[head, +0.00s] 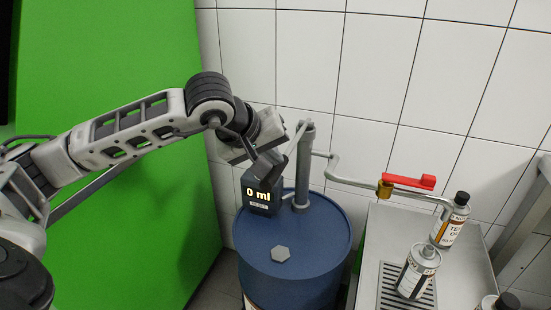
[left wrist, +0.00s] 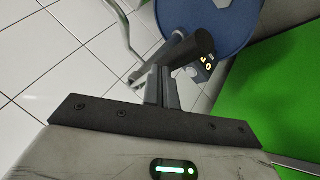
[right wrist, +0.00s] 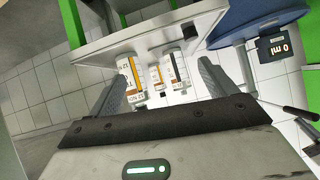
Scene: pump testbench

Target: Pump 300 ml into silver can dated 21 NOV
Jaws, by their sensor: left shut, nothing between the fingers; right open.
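A blue barrel (head: 330,228) carries a grey hand pump (head: 304,160) and a dark display (head: 261,193) reading 0 ml. My left gripper (head: 262,153) is shut and empty by the dark pump handle grip (left wrist: 192,47); whether they touch is unclear. The pump's pipe (head: 345,178) leads to a brass valve with a red lever (head: 408,182). A silver can (head: 418,271) without a black cap stands on the drain grate. A black-capped can (head: 450,220) stands behind it, another (head: 497,302) at the lower right. My right gripper (right wrist: 160,77) is open and empty.
A metal table (head: 385,225) with a drain grate (head: 388,294) stands right of the barrel. A large green panel (head: 110,70) is at the left, and a white tiled wall (head: 390,80) is behind. A hexagonal cap (head: 281,254) sits on the barrel lid.

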